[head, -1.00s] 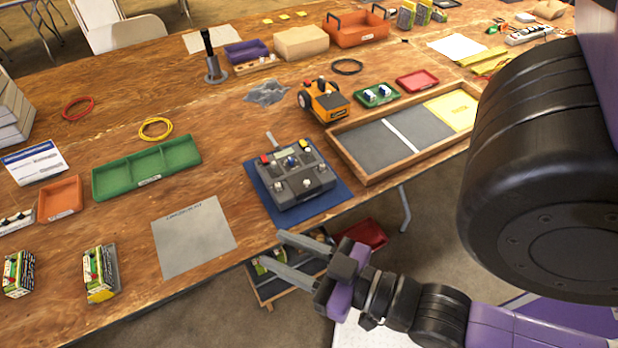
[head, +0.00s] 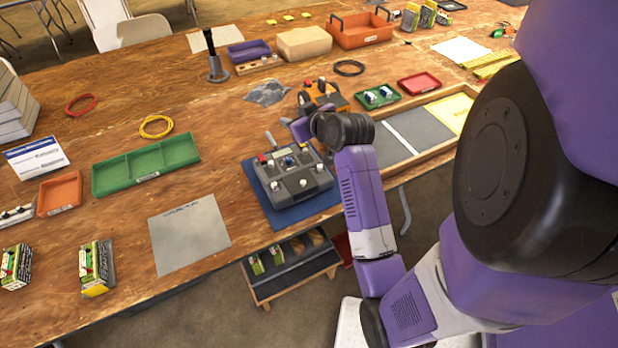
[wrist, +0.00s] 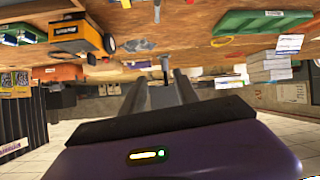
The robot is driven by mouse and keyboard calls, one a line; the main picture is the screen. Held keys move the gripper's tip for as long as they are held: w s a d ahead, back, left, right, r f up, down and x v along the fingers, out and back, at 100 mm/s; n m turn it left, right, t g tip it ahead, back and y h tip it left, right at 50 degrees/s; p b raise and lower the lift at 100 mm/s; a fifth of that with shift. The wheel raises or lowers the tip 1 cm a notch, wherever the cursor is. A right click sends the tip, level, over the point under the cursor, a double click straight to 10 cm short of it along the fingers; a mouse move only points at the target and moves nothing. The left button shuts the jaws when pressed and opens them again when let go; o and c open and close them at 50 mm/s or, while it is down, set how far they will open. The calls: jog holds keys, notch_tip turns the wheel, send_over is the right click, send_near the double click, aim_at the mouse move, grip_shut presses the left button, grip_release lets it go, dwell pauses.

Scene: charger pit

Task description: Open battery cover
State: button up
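A grey controller box (head: 292,176) with several knobs and a red button lies on a blue mat (head: 262,206) near the table's front edge. An orange wheeled vehicle (head: 320,94) stands behind it; it also shows at upper left in the upside-down wrist view (wrist: 78,36). I cannot pick out a battery cover on either. In the head view my wrist is just right of the controller box and hides the fingers. In the wrist view the two fingers of my gripper (wrist: 160,80) are apart, with nothing seen held between them.
A wood-framed tray (head: 412,150) lies right of the controller. A green tray (head: 146,163) and grey sheet (head: 188,235) lie left. A black upright handle (head: 212,60) stands behind. A small crate (head: 292,268) sits below the table edge.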

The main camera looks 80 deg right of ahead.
jog(key=s+d+f+n+g+y, duration=0.2)
jog(key=s+y, duration=0.1)
jog(key=s, duration=0.1)
jog(key=n+g+y, duration=0.2)
jog(key=n+y, duration=0.3)
send_near(303, 181)
jog(key=shift+x, duration=3.85)
grip_shut()
